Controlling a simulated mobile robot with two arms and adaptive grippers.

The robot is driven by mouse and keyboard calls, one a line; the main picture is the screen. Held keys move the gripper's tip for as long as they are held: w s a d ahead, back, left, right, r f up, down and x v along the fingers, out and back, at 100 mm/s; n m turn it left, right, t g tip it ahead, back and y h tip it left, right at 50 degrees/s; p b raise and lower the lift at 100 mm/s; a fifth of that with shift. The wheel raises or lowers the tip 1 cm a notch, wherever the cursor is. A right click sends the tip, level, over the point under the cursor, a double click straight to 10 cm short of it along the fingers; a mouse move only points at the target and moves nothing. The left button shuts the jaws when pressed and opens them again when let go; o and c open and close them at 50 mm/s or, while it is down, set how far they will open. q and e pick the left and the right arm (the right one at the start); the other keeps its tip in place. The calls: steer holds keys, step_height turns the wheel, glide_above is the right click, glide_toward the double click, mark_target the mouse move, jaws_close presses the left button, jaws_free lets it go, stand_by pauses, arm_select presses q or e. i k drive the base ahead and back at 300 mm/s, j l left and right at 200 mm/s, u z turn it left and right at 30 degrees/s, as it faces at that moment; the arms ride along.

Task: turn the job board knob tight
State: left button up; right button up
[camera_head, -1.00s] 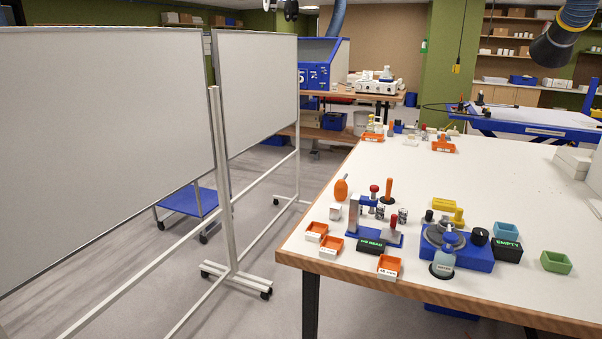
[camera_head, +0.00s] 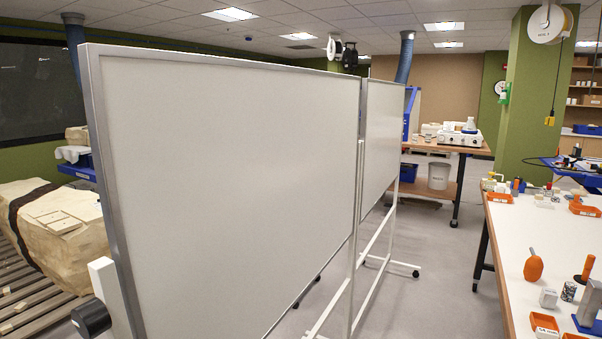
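The large white job board (camera_head: 230,170) in a grey frame stands on the left and middle of the head view, seen at an angle. A dark round knob (camera_head: 91,318) sits low at its near left edge, beside a white upright piece (camera_head: 108,285). Neither of my grippers is in view.
A second white panel (camera_head: 383,135) on a wheeled stand is just behind. A worktable (camera_head: 530,235) with tools and orange trays stands at right. A large plaster-jacketed block (camera_head: 60,230) on slats lies at left. Open floor (camera_head: 430,280) lies between the boards and worktable.

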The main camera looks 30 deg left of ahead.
mark_target(92, 318)
steer(key=k+j, duration=0.1)
steer(key=j, duration=0.3)
steer(key=k+j+z, duration=0.15)
steer(key=j, duration=0.7)
steer(key=k+j+z, duration=0.1)
steer(key=j, duration=0.3)
steer(key=k+j, duration=0.25)
steer(key=j, duration=0.15)
steer(key=k+j+z, duration=0.15)
steer(key=j, duration=0.3)
steer(key=k+j, duration=0.1)
steer(key=j, duration=0.25)
steer(key=j+z, duration=0.1)
steer(key=j, duration=0.35)
steer(key=k+j+z, duration=0.1)
steer(key=j, duration=0.4)
